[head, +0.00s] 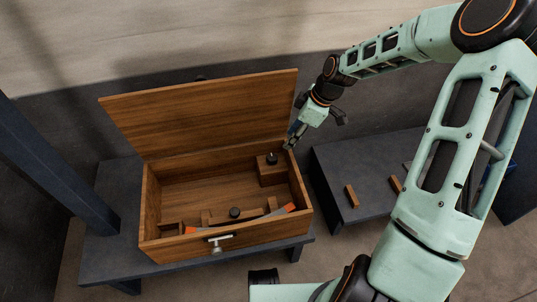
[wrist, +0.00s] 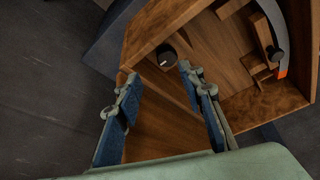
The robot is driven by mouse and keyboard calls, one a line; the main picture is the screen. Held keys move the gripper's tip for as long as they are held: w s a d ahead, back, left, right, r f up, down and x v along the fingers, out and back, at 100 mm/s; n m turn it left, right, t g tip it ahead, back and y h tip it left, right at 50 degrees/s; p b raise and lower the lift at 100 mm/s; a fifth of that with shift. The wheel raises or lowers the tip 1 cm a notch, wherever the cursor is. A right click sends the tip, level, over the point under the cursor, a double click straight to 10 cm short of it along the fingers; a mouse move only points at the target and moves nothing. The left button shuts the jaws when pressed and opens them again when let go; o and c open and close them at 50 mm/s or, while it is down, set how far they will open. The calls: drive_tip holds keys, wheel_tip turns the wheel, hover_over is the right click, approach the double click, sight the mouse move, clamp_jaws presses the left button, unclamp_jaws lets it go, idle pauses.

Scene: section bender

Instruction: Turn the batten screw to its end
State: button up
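The open wooden box (head: 190,247) holds two black round knobs. One knob (head: 272,158) sits on a block in the back right corner; it shows in the wrist view (wrist: 166,55) with a white mark on top. The other knob (head: 235,212) stands near the front, by wooden pieces and a curved grey strip with orange ends (head: 289,208); it shows in the wrist view (wrist: 275,53). A silver T-shaped handle (head: 220,239) is on the front wall. I cannot tell which is the batten screw. My gripper (head: 291,140) is open and empty near the box's right rim, apart from both knobs.
The box's lid (head: 205,115) is raised at the back. The box stands on a dark bench (head: 105,262). To the right, a dark table (head: 335,165) carries small wooden pieces (head: 351,196). A dark post (head: 50,160) rises at the left.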

sight(273, 157)
drive_tip(key=b+x, duration=0.1)
drive_tip(key=x, duration=0.2)
drive_tip(key=b+x, duration=0.1)
drive_tip(key=x, duration=0.3)
drive_tip(key=a+b+x, duration=0.1)
drive_tip(key=x, duration=0.3)
drive_tip(key=shift+s+a, duration=0.1)
drive_tip(key=shift+s, duration=0.15)
drive_tip(key=shift+r, duration=0.1)
drive_tip(key=c, duration=0.9)
